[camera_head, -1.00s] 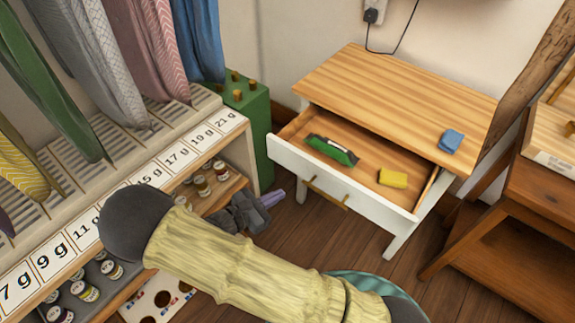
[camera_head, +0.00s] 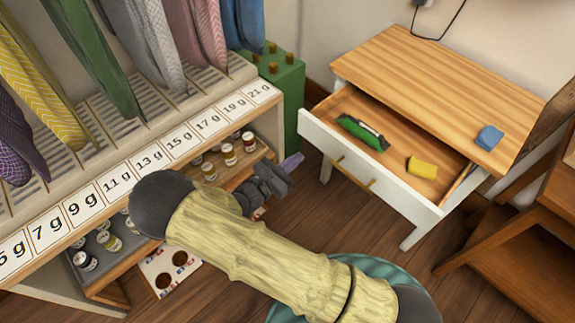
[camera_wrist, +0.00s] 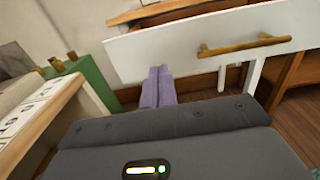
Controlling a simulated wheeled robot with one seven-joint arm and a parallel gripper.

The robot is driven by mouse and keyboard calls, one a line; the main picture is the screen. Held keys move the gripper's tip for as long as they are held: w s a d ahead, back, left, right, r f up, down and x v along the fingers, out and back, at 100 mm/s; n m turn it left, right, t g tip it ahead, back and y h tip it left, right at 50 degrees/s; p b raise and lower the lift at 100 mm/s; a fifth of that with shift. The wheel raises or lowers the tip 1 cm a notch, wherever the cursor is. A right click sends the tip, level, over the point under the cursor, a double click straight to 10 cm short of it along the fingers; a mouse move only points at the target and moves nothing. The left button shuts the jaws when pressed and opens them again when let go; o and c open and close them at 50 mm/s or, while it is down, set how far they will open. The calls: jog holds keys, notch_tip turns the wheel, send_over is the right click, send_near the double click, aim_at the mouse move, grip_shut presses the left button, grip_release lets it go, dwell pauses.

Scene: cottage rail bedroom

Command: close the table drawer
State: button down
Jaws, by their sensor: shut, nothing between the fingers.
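The table (camera_head: 420,75) has a striped wooden top and white legs. Its drawer (camera_head: 375,180) is pulled out, with a white front and a brass bar handle. Inside lie a green packet (camera_head: 362,132) and a yellow block (camera_head: 422,168). My gripper (camera_head: 290,163) is shut and empty, with purple fingers, left of the drawer front and apart from it in the head view. In the wrist view its fingertips (camera_wrist: 158,72) point toward the lower left part of the drawer front (camera_wrist: 170,50), left of the handle (camera_wrist: 245,45); whether they touch it I cannot tell.
A blue block (camera_head: 489,137) lies on the tabletop. A rack with numbered labels (camera_head: 165,145), hanging cloths and small jars stands at left, beside a green box (camera_head: 275,90). A wooden stand (camera_head: 530,210) is at right. Bare floor (camera_head: 320,220) lies before the drawer.

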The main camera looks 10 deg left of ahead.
aim_at(323, 137)
jog(key=b+x, duration=0.1)
jog(key=x, duration=0.8)
jog(key=shift+d, duration=0.1)
jog(key=shift+w, duration=0.15)
